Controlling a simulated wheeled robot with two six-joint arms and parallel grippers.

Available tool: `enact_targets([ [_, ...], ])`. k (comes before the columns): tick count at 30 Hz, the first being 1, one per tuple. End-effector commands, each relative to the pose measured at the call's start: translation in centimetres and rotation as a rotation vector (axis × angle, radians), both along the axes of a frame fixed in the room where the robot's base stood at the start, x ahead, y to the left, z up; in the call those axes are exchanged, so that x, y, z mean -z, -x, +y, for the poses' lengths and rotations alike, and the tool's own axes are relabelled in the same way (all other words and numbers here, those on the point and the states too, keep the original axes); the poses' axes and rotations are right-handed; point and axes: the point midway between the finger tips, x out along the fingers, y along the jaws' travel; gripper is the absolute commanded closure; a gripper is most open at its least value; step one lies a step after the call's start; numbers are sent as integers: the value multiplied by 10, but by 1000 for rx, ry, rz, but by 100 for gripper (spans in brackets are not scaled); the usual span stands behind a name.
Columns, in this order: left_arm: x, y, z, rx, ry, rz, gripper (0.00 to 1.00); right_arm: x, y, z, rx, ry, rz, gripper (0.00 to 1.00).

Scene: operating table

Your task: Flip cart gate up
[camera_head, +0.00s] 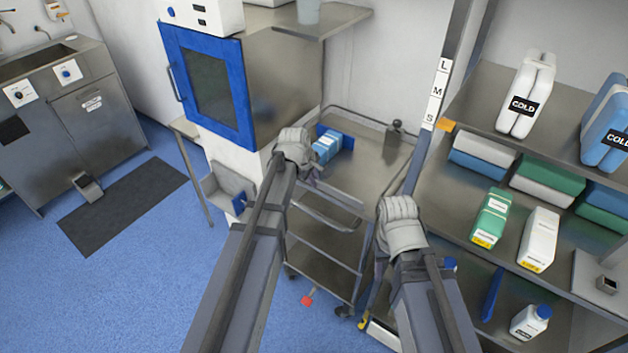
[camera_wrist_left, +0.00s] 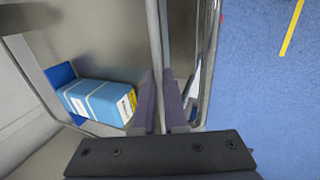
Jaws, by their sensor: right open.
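The steel cart (camera_head: 372,170) stands between the blue-doored cabinet and the shelving, with a blue package (camera_head: 327,146) on its top. My left gripper (camera_head: 312,180) is at the cart's front edge, its fingers mostly hidden behind the wrist. In the left wrist view, its two purple fingers (camera_wrist_left: 161,95) stand close on either side of a thin metal rail, which looks like the cart gate (camera_wrist_left: 154,40). The package (camera_wrist_left: 98,100) lies left of the fingers. My right wrist (camera_head: 400,222) is at the cart's right front; it hides its fingertips.
The blue-doored cabinet (camera_head: 211,85) stands close on the left of the cart. The shelving (camera_head: 455,205) with bottles and packs is close on the right. Open blue floor (camera_head: 160,280) lies at the left front.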

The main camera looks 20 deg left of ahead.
Motion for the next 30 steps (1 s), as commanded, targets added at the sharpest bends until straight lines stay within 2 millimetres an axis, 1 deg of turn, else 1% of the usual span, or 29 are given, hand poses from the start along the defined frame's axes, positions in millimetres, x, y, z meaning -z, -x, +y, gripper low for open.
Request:
enact_targets([
  [1, 0, 0, 0, 0, 0, 0, 97, 0, 0, 0, 0, 0, 0, 50],
  [2, 0, 0, 0, 0, 0, 0, 100, 0, 0, 0, 0, 0, 0, 50],
  [17, -1, -2, 0, 1, -4, 11, 100, -2, 0, 0, 0, 0, 0, 50],
  [22, -5, -16, -3, 3, -54, 147, 100, -15, 0, 0, 0, 0, 0, 50],
  [27, -1, -23, -6, 2, -108, 299, 100, -17, 0, 0, 0, 0, 0, 50],
  [30, 0, -23, -7, 2, -129, 352, 100, -16, 0, 0, 0, 0, 0, 50],
])
